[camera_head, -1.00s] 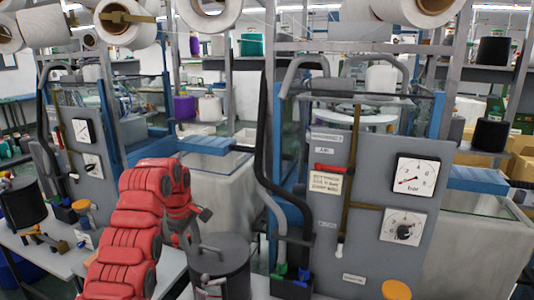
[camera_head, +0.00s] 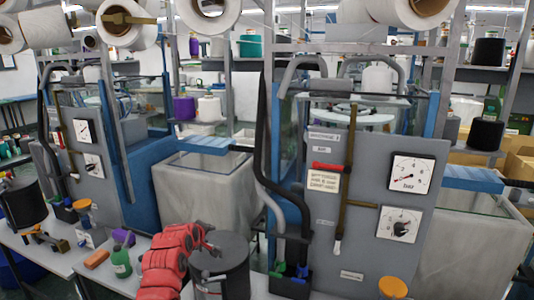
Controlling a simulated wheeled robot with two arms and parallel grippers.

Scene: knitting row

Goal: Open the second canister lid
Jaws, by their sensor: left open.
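A dark grey canister (camera_head: 236,281) with a flat round lid (camera_head: 222,252) stands at the bottom centre, its lid seemingly closed. My red left arm comes up from the bottom edge just left of it. My left gripper (camera_head: 212,247) is small in view and open, close to the left part of the lid; I cannot tell whether it touches. Another dark canister (camera_head: 22,203) stands at the far left on the white table, with a yellowish fitting at its foot. My right gripper is not in view.
A grey panel (camera_head: 350,245) with dials and hoses stands right of the canister. A green bottle (camera_head: 121,263), an orange block (camera_head: 97,259) and a purple item (camera_head: 124,238) lie left of my arm. A yellow-orange knob (camera_head: 393,287) is at the bottom right.

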